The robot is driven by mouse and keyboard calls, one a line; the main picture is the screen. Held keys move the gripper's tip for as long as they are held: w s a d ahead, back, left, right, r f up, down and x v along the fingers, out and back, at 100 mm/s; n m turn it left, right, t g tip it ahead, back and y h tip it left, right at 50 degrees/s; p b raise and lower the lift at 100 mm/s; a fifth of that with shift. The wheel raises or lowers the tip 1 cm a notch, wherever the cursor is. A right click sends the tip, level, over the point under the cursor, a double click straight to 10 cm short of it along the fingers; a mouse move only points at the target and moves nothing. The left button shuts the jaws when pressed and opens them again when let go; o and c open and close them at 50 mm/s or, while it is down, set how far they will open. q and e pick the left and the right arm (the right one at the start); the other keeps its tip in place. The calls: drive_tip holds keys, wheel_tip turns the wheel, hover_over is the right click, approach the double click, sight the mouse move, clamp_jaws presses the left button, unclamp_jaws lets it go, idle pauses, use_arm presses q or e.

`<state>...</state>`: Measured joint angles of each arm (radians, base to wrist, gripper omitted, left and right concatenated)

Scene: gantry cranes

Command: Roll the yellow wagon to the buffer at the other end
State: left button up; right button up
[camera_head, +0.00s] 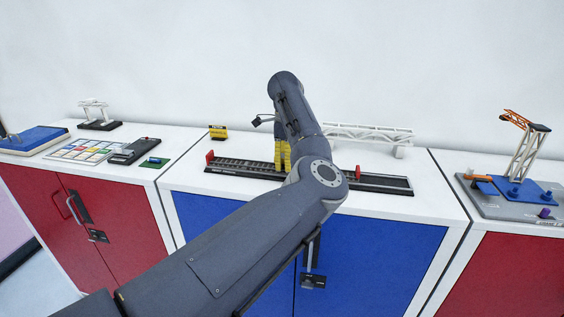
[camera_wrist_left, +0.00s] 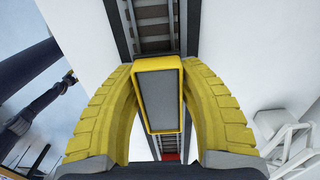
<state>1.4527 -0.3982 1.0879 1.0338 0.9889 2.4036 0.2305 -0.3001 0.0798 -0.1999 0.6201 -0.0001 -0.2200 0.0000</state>
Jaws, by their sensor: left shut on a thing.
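The yellow wagon (camera_wrist_left: 160,98), a yellow-rimmed box with a grey top, sits over the rails in the left wrist view. My left gripper (camera_head: 282,168) has yellow fingers pointing down at the track; they are shut on the wagon's two sides. In the head view the wagon is hidden by the fingers and arm. The black track (camera_head: 385,182) runs left to right on the middle cabinet. A red buffer (camera_head: 210,157) stands at its left end and another red stop (camera_head: 357,172) stands right of my arm. My right gripper is not in view.
A yellow block (camera_head: 218,132) stands behind the track's left part. A white truss bridge (camera_head: 370,134) stands behind its right part. An orange crane (camera_head: 525,140) is on the right cabinet; trays and a keypad (camera_head: 85,151) are on the left one.

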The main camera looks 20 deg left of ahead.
use_arm(q)
drive_tip(key=shift+w+d+f, duration=0.1)
drive_tip(key=shift+w+d, duration=0.25)
drive_tip(key=shift+d, duration=2.15)
drive_tip(key=shift+w+d+r, duration=0.1)
drive_tip(key=shift+w+d, duration=0.2)
drive_tip(key=shift+d, duration=2.15)
drive_tip(key=shift+w+d+f, duration=0.1)
drive_tip(key=shift+w+d, duration=0.25)
drive_tip(key=shift+d, duration=2.15)
drive_tip(key=shift+c, duration=0.2)
drive_tip(key=o, duration=1.3)
